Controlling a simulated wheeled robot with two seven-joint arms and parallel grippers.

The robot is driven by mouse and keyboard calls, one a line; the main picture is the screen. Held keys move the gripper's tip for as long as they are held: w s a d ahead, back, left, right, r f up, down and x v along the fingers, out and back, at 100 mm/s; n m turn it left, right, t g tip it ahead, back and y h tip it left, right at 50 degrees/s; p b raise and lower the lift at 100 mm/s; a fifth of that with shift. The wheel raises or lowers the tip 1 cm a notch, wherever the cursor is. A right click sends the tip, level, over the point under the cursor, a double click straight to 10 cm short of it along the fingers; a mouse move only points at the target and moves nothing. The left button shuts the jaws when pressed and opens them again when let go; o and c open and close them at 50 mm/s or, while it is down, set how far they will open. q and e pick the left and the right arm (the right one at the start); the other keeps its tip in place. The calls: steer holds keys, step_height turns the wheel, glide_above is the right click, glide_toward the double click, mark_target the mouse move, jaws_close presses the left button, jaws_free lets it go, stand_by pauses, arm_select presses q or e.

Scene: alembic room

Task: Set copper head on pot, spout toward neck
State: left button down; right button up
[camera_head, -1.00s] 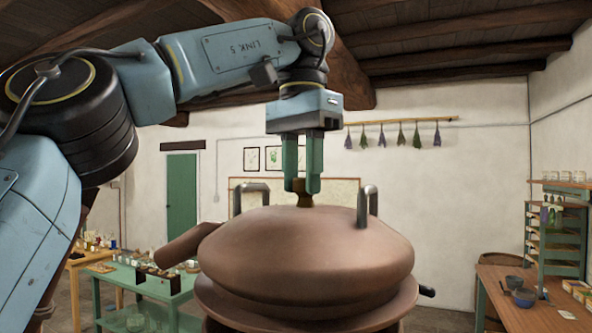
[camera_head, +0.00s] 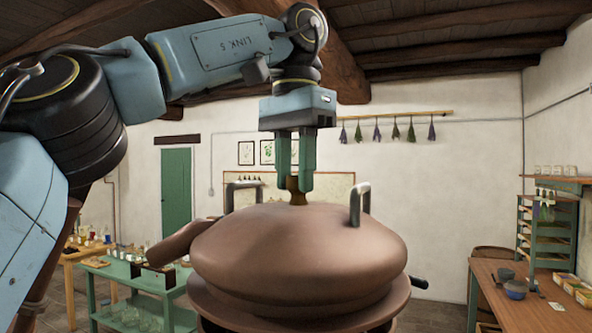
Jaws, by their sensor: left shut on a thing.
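The copper head (camera_head: 300,250) is a wide brown dome with a small brass knob (camera_head: 297,191) on top. My left gripper (camera_head: 295,180) points down from above, its green fingers shut on the knob. The head's spout (camera_head: 183,243) sticks out to the left, slanting down a little. The copper pot (camera_head: 300,315) shows below as a round rim under the head. The head hides its mouth, so I cannot tell whether the head is seated. I cannot make out the neck. My right gripper is not in view.
A green table (camera_head: 125,278) with glassware stands at left. A wooden bench (camera_head: 530,305) with bowls and a shelf is at right. A dark stub (camera_head: 418,283) juts right of the pot.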

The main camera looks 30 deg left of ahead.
mark_target(292, 190)
arm_select(q)
steer(key=shift+s+a+r, duration=0.1)
steer(key=shift+s+r, duration=0.1)
steer(key=shift+s, duration=0.1)
steer(key=shift+f, duration=0.85)
stand_by(0.6)
steer(key=shift+f+b, duration=0.5)
steer(key=shift+f, duration=0.05)
steer(key=shift+f+p, duration=0.4)
steer(key=shift+f, duration=0.3)
stand_by(1.7)
